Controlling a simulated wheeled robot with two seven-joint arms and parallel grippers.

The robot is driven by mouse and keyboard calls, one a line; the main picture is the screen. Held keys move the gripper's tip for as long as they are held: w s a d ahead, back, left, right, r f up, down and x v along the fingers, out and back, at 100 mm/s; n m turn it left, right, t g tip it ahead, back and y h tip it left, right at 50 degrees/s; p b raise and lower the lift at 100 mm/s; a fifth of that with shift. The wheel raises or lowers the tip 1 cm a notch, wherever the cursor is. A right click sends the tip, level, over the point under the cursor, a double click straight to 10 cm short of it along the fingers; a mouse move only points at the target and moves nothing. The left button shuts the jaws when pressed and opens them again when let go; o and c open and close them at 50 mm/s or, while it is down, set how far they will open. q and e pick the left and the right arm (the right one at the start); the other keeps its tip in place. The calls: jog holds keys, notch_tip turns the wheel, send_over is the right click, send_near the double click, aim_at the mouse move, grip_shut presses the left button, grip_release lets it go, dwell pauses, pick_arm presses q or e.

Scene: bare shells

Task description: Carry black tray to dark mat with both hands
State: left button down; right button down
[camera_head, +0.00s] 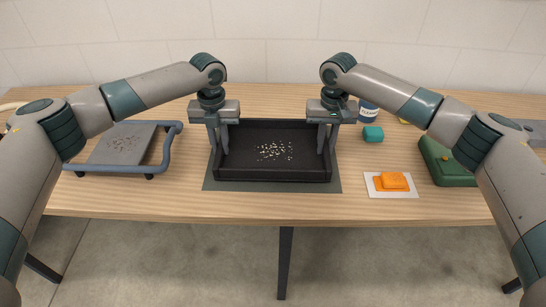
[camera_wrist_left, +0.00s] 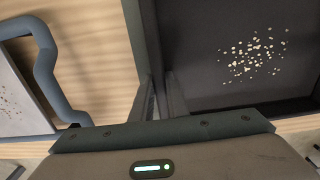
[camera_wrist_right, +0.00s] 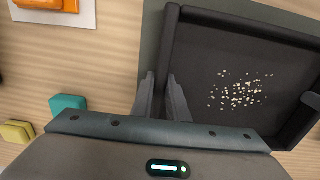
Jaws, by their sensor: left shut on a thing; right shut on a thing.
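The black tray (camera_head: 272,174) is at the middle of the table, over the dark mat (camera_head: 272,187), whose grey edge shows in front and at the sides. The tray looks level and has small pale bits scattered in its middle. I cannot tell whether it touches the mat or is slightly above it. My left gripper (camera_head: 221,150) is shut on the tray's left wall, and my right gripper (camera_head: 326,150) is shut on its right wall. The tray also shows in the left wrist view (camera_wrist_left: 205,45) and the right wrist view (camera_wrist_right: 205,60).
A grey platform with a blue tubular handle (camera_head: 170,150) stands at left. At right are an orange block (camera_head: 392,181) on a white square (camera_head: 377,191), a teal block (camera_head: 373,134), a green box (camera_head: 445,168) and a labelled white and blue container (camera_head: 368,113). The table's front edge is close to the mat.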

pick_arm(q)
jog(key=shift+a+f+b, duration=0.3)
jog(key=shift+f, duration=0.15)
pick_arm(e)
jog(key=shift+w+d+f, duration=0.1)
jog(key=shift+d+f, duration=0.15)
jog(key=shift+f, duration=0.15)
pick_arm(q)
jog(key=c, duration=1.7)
grip_release()
jog(key=shift+r, duration=0.1)
pick_arm(e)
jog(key=c, duration=1.7)
grip_release()
pick_arm(q)
jog(key=shift+s+d, duration=0.1)
jog(key=shift+d, duration=0.05)
pick_arm(e)
jog(key=shift+a+r, duration=0.1)
jog(key=shift+r, duration=0.05)
pick_arm(q)
jog(key=shift+d+r, duration=0.1)
jog(key=shift+r, duration=0.05)
pick_arm(e)
jog(key=shift+a, duration=0.1)
pick_arm(q)
notch_tip(320, 180, up, 12)
jog(key=shift+f, duration=0.1)
pick_arm(e)
jog(key=shift+r, duration=0.1)
